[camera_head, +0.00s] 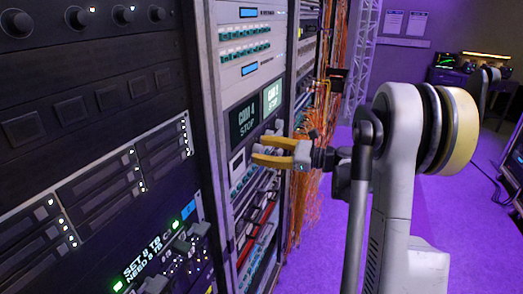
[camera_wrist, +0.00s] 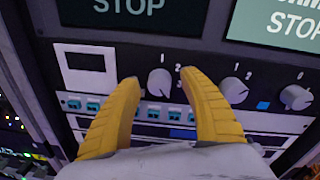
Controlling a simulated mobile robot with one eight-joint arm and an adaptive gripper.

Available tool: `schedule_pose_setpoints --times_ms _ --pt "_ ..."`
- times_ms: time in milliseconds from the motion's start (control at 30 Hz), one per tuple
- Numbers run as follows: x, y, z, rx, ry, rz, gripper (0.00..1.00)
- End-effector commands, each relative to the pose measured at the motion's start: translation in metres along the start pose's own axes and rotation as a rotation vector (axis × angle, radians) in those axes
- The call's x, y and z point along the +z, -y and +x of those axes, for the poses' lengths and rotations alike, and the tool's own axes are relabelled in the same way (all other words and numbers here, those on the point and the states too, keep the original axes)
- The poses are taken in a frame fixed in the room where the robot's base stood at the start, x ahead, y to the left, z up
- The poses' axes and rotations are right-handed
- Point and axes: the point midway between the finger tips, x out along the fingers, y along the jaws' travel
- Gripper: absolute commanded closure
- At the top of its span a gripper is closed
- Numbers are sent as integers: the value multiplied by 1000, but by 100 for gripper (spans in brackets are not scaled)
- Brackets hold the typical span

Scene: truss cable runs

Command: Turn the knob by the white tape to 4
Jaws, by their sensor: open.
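My gripper (camera_wrist: 158,76) is open, with its two yellow fingers pointing at a rack panel. In the wrist view a pale round knob (camera_wrist: 160,83) shows between the fingertips; I cannot tell whether they touch it. A third knob (camera_wrist: 296,97) is at the right. Scale digits are partly hidden or too small to read surely. In the head view my gripper (camera_head: 257,149) is at the rack front.
Two screens reading STOP, one dark (camera_head: 243,119) and one pale (camera_head: 271,103), sit above the knobs. A row of teal buttons runs below them. Orange cables (camera_head: 308,190) hang beyond my gripper. A dark rack (camera_head: 95,120) stands at near left. Purple floor (camera_head: 325,235) is open behind my arm.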

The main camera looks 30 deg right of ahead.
Motion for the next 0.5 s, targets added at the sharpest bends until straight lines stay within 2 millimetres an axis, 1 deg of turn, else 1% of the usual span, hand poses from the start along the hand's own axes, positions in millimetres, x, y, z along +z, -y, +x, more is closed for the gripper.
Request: schedule_pose_setpoints --times_ms 67,167,267,500 --pt "0 0 -2 0 0 0 49" --pt "0 0 -12 -1 -1 0 49" --pt "0 1 -31 -3 -1 0 49" --pt "0 1 -85 -4 -1 0 49"
